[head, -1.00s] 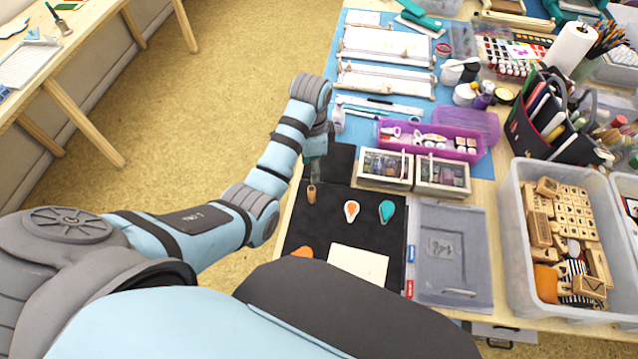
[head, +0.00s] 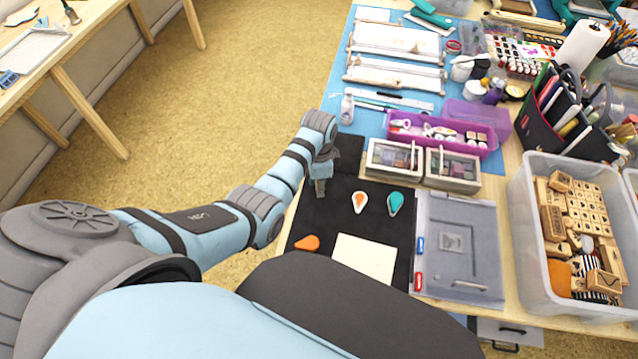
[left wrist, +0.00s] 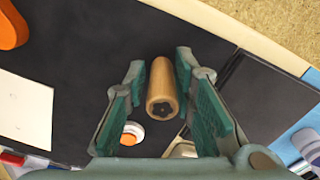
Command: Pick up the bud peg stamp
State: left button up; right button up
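The peg stamp is a small wooden cylinder (left wrist: 163,90) with a dark flower-like mark on its end, seen between my left fingers in the left wrist view. I cannot confirm from the mark that it is the bud. My left gripper (head: 319,190) points down over the left part of the black mat (head: 335,217), and hides the peg in the head view. In the left wrist view the fingers (left wrist: 160,72) stand apart on both sides of the peg, with a small gap showing at the left. My right gripper is not in view.
Lidded boxes (head: 394,160) stand behind, a grey case (head: 458,250) to the right. The mat's left edge is near the table edge.

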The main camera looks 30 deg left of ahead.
pick_arm(q)
jog(key=c, duration=0.3)
jog(key=shift+c, duration=0.2)
notch_tip(320, 180, up, 20)
jog(key=p, duration=0.9)
jog(key=shift+w, duration=0.1)
grip_shut()
